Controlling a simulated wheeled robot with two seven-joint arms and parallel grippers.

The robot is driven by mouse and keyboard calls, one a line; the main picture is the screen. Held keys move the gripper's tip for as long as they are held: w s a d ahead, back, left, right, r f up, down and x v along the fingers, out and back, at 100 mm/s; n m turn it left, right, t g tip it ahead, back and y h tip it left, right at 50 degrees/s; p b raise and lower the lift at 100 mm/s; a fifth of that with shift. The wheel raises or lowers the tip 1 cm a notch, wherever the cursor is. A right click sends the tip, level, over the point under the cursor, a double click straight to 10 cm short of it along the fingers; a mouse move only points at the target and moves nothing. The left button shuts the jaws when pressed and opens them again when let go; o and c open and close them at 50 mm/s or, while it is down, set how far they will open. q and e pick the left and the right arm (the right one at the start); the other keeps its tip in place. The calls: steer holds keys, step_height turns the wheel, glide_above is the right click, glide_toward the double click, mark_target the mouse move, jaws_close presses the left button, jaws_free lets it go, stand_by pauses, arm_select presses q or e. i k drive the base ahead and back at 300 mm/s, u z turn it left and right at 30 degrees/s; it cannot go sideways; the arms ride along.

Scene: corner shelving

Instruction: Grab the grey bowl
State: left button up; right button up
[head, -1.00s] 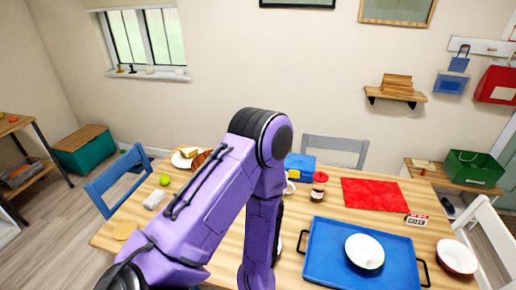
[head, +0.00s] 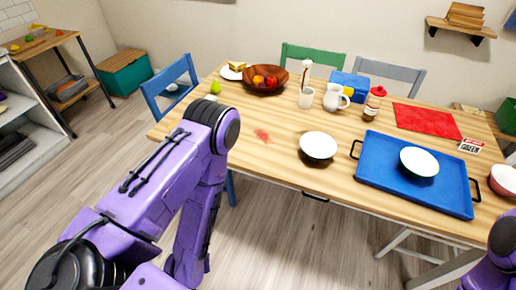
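A bowl (head: 318,146) with a pale inside and a dark outside stands on the bare wood near the table's front edge. A similar bowl (head: 419,161) stands on the blue tray (head: 380,178) to the right. I cannot tell for sure which of the two counts as the grey bowl. My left arm rises from the lower left and bends down in front of the table, left of the first bowl; its gripper is outside the picture. Only a piece of my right arm shows at the lower right corner, and its gripper is out of view.
A red mat (head: 427,121) lies behind the tray. A reddish bowl (head: 503,179) is at the right edge. The left front tabletop is mostly clear.

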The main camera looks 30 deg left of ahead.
mark_target(318, 146)
steer(key=u, duration=0.5)
steer(key=i, duration=0.85)
steer(key=z, duration=0.3)
